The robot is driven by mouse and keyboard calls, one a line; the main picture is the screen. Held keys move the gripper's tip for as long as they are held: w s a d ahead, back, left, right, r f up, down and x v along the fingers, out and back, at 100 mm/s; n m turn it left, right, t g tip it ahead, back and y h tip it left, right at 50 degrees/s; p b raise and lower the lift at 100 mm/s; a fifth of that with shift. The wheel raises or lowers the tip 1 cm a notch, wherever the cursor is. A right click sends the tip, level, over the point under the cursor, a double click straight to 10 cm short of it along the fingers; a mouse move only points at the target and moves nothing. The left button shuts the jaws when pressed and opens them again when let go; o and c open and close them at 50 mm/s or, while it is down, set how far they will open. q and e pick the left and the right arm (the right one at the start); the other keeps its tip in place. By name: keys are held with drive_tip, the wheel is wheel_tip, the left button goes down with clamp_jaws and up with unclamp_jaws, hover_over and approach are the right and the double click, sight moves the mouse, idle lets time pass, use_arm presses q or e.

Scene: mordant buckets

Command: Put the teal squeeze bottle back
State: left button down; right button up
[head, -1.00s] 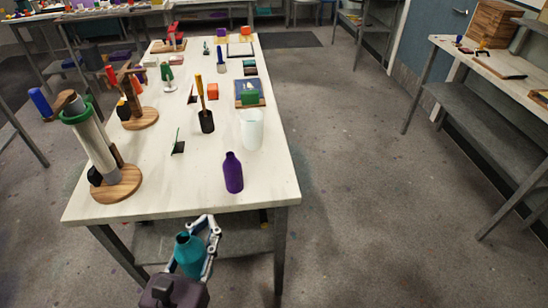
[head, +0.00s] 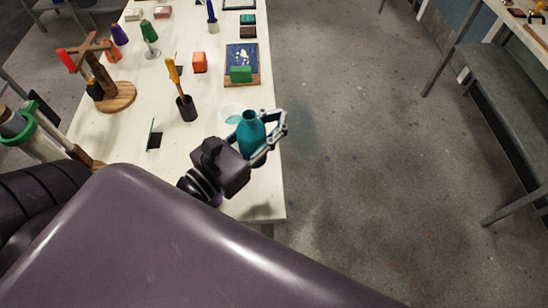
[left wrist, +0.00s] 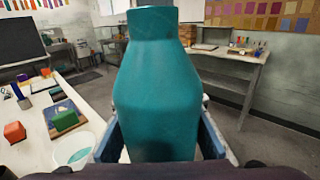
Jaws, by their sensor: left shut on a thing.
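The teal squeeze bottle (head: 251,133) is upright in my left gripper (head: 262,128), whose fingers close around its body. In the head view it is near the table's right edge. It also fills the middle of the left wrist view (left wrist: 155,85), between the blue-grey fingers. A white container (head: 229,111) with teal inside is just behind the bottle and partly hidden; its rim shows at lower left in the left wrist view (left wrist: 88,137). My right gripper is not in view.
The white table (head: 215,85) holds a black cup (head: 187,111) with a yellow-handled tool, an orange block (head: 200,62), a green block (head: 241,74) on a blue board, and a wooden stand (head: 102,80). My arm hides the table's near part.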

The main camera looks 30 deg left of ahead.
use_arm(q)
drive_tip(key=shift+s+f+b, duration=0.2)
drive_tip(key=shift+f+b, duration=3.8)
drive_tip(key=shift+f, duration=5.45)
drive_tip(key=shift+f, duration=0.1)
drive_tip(key=c, duration=1.6)
unclamp_jaws()
